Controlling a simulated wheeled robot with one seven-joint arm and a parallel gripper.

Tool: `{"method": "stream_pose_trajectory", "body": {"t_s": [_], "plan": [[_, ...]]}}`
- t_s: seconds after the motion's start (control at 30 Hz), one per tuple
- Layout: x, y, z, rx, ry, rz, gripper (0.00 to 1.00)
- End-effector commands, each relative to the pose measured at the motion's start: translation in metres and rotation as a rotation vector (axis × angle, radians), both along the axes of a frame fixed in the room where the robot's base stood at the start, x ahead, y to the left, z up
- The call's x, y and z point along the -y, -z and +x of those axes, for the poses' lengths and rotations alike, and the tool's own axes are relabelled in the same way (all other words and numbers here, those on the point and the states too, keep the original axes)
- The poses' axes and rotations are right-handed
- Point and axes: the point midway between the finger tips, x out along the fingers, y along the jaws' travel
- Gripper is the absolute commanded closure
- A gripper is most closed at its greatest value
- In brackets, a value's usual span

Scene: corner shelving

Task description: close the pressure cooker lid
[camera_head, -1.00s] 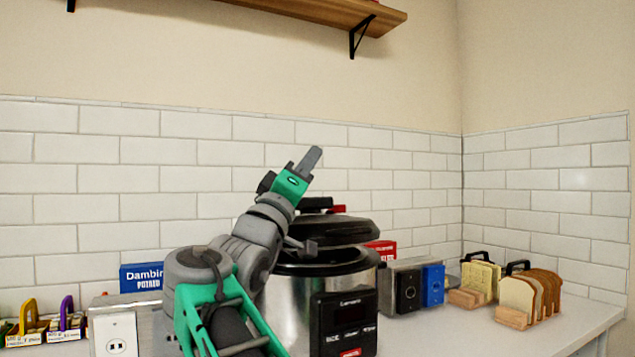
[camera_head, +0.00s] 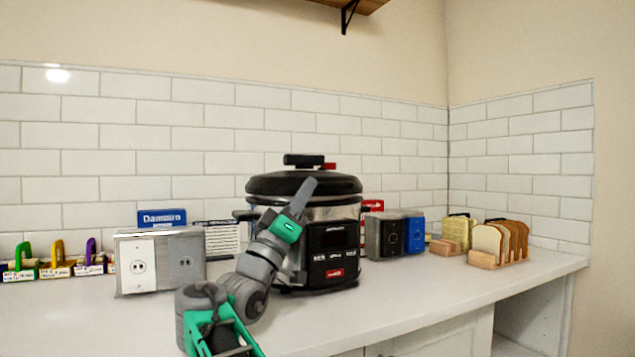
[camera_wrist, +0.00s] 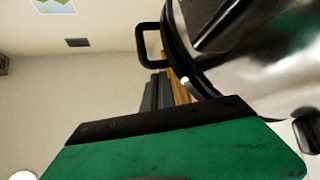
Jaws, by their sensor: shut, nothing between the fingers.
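The pressure cooker (camera_head: 331,240) is a silver pot with a black control panel, standing on the counter. Its black lid (camera_head: 262,184) with a top handle (camera_head: 303,160) lies level over the pot's mouth. I cannot tell whether it is locked. My gripper (camera_head: 304,192) is shut and empty, pointing up in front of the lid and pot. It covers part of the lid's front edge. In the wrist view, my gripper's fingers (camera_wrist: 157,92) are close to the pot's shiny side (camera_wrist: 275,55) and a black loop handle (camera_wrist: 150,45); contact is unclear.
Grey socket boxes (camera_head: 186,268) stand left of the cooker. Grey and blue boxes (camera_head: 393,237) and bread racks (camera_head: 494,246) stand to the right. A tiled wall (camera_head: 160,150) is behind. The front counter (camera_head: 420,300) is clear.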

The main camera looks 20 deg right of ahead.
Motion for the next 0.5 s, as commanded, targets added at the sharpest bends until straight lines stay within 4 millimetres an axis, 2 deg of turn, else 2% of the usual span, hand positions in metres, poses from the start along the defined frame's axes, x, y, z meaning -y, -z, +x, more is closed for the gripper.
{"method": "stream_pose_trajectory", "body": {"t_s": [0.3,0.5], "plan": [[0.019,0.0,-0.001,0.001,0.03,0.001,1.0],[0.017,0.004,-0.003,-0.001,0.033,0.001,1.0]]}}
